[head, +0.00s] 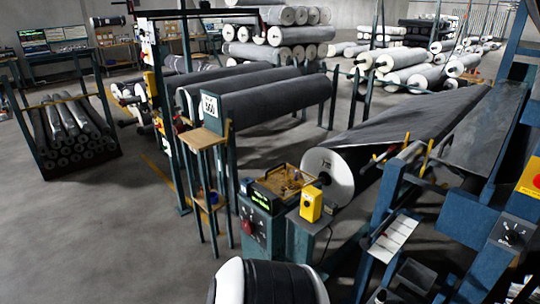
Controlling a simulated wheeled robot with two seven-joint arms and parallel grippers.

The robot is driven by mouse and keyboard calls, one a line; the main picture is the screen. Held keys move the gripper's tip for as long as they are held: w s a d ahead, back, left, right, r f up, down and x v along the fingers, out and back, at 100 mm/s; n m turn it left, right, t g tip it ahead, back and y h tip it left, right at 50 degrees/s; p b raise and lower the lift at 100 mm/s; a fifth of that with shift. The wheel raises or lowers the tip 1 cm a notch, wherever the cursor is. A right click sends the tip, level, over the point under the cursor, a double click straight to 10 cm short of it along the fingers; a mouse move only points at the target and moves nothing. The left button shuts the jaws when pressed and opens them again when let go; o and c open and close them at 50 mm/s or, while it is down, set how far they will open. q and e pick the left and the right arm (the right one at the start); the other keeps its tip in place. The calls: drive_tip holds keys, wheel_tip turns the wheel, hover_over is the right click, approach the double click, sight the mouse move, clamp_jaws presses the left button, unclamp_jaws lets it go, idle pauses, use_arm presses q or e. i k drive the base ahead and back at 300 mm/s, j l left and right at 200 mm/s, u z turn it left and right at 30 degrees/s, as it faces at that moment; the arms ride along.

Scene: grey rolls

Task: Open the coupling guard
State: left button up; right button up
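A machine stand with a dark blue cabinet (262,228) is in the lower middle of the head view. A shallow tan tray or cover (284,183) with small items lies on top of the cabinet. I cannot tell for sure which part is the coupling guard; the yellow box is the likeliest, and no opening shows in it. Neither of my grippers is in view.
A dark, white-ended rounded shape (268,283) fills the bottom middle. A blue frame with a sheet of grey material (420,130) blocks the right side. A post table (202,138) stands left of the cabinet. Grey floor (120,235) is free at lower left.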

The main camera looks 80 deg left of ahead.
sight(285, 163)
drive_tip(key=u, duration=2.6)
